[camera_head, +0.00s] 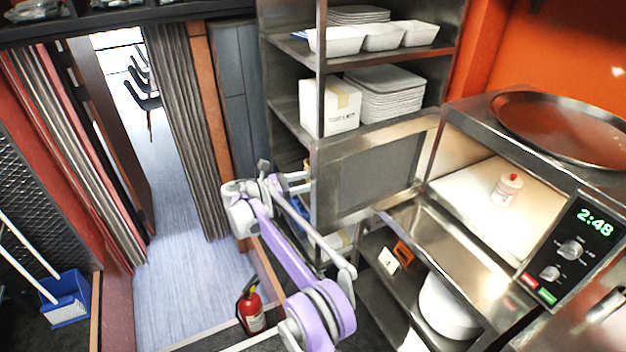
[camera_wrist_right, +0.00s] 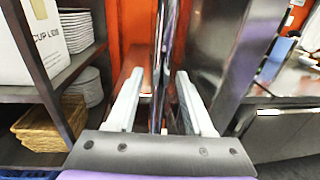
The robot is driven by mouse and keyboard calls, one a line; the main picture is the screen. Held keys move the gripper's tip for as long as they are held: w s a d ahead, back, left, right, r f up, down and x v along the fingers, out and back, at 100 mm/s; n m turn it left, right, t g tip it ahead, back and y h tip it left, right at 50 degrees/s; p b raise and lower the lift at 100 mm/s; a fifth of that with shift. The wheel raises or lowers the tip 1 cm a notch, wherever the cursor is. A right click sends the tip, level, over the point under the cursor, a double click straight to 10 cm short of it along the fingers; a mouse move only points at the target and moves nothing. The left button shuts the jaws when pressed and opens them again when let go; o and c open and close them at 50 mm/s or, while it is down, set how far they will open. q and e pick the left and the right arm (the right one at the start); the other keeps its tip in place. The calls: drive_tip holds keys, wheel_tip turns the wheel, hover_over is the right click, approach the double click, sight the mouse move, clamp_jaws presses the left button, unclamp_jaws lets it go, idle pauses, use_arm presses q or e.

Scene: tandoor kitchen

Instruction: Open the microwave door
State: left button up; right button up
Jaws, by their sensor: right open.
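The microwave (camera_head: 575,180) stands at the right of the head view, its clock reading 2:48. Its door (camera_head: 375,172) is swung wide open to the left, showing the lit cavity with a small white bottle with a red cap (camera_head: 507,188) inside. My right gripper (camera_head: 300,182) is at the door's free left edge. In the right wrist view my gripper (camera_wrist_right: 160,100) is open, its two pale fingers on either side of a thin dark upright edge (camera_wrist_right: 161,60), seemingly the door's. Whether the fingers touch it I cannot tell. My left gripper is out of view.
Behind the door, a metal shelf rack (camera_head: 290,115) holds white trays (camera_head: 383,37), stacked plates (camera_head: 385,95) and a box (camera_head: 328,105). A fire extinguisher (camera_head: 251,306) stands on the floor below my arm. The doorway floor (camera_head: 185,270) at left is clear.

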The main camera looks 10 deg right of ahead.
drive_tip(key=shift+a, duration=0.1)
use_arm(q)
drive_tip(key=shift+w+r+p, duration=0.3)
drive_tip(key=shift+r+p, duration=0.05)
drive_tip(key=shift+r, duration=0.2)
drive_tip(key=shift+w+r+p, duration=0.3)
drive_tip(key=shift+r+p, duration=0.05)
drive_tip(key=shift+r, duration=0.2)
use_arm(e)
drive_tip(key=s+a, duration=0.2)
drive_tip(key=a, duration=0.8)
drive_tip(key=shift+a, duration=0.25)
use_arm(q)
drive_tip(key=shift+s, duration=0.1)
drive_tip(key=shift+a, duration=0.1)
